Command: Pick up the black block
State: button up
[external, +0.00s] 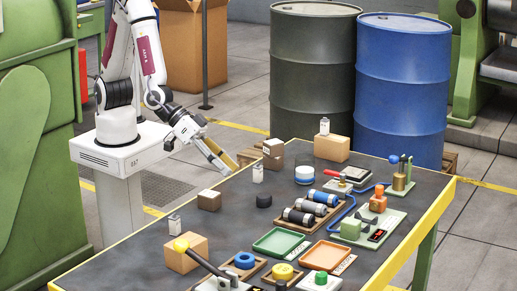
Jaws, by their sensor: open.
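A small black block (264,200), short and rounded, lies on the dark tabletop (235,226) left of the table's middle. My gripper (229,166) is above the far left edge of the table, up and to the left of the black block and apart from it. It is open; no object shows between its fingers, though they are small in this view.
Near the black block stand a white block (258,174) and a cardboard box (209,200). A wooden tray of rollers (299,217), a green tray (278,241) and an orange tray (328,256) lie to its right. Blue (404,85) and dark (312,75) drums stand behind the table.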

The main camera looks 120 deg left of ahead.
aim_at(260, 194)
jog(key=a+f+y, duration=0.1)
jog(key=f, duration=0.1)
jog(key=a+f+y, duration=0.2)
jog(key=f, duration=0.1)
jog(key=a+f+y, duration=0.1)
jog(key=f, duration=0.2)
jog(key=shift+s+a+n+t+y, duration=0.15)
jog(key=shift+s+n+t+y, duration=0.15)
jog(key=shift+s+n+t, duration=0.1)
jog(key=shift+s+a+f+y, duration=0.4)
jog(key=shift+a+f+y, duration=0.1)
jog(key=shift+y, duration=0.1)
jog(key=shift+w+a, duration=0.1)
jog(key=shift+w, duration=0.05)
jog(key=shift+x, duration=1.15)
jog(key=shift+w+r+x, duration=0.1)
jog(key=shift+r+x, duration=0.1)
jog(key=shift+x, duration=1.1)
jog(key=shift+w+r+x, duration=0.1)
jog(key=shift+r+x, duration=0.05)
jog(key=shift+x, duration=1.15)
jog(key=c, duration=1.2)
